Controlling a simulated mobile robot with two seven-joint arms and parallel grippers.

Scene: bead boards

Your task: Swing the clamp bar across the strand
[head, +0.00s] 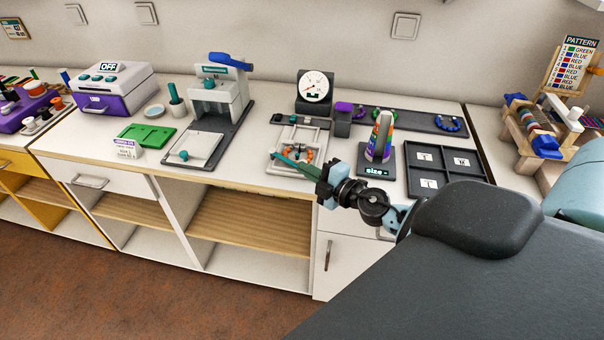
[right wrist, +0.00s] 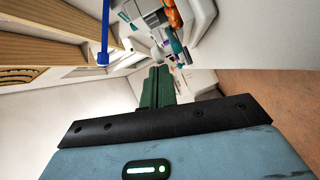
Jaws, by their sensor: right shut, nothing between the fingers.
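The white board with the strand (head: 308,153) lies near the front edge of the counter. Orange beads of the strand show on it, and again in the right wrist view (right wrist: 172,14). A short teal-ended part, perhaps the clamp bar (right wrist: 178,46), shows beyond my fingers in the right wrist view; its angle to the strand is unclear. My right gripper (head: 281,157) has its green fingers over the board's front left part, beside the orange beads. Its fingers are together and empty, and contact with the board cannot be told. My left gripper is not in view.
A dial gauge (head: 315,92) stands behind the board. A rainbow cone (head: 381,138) and a dark compartment tray (head: 417,187) are to the right. A press (head: 220,90) and a green tray (head: 145,135) are to the left. The counter between press and board is clear.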

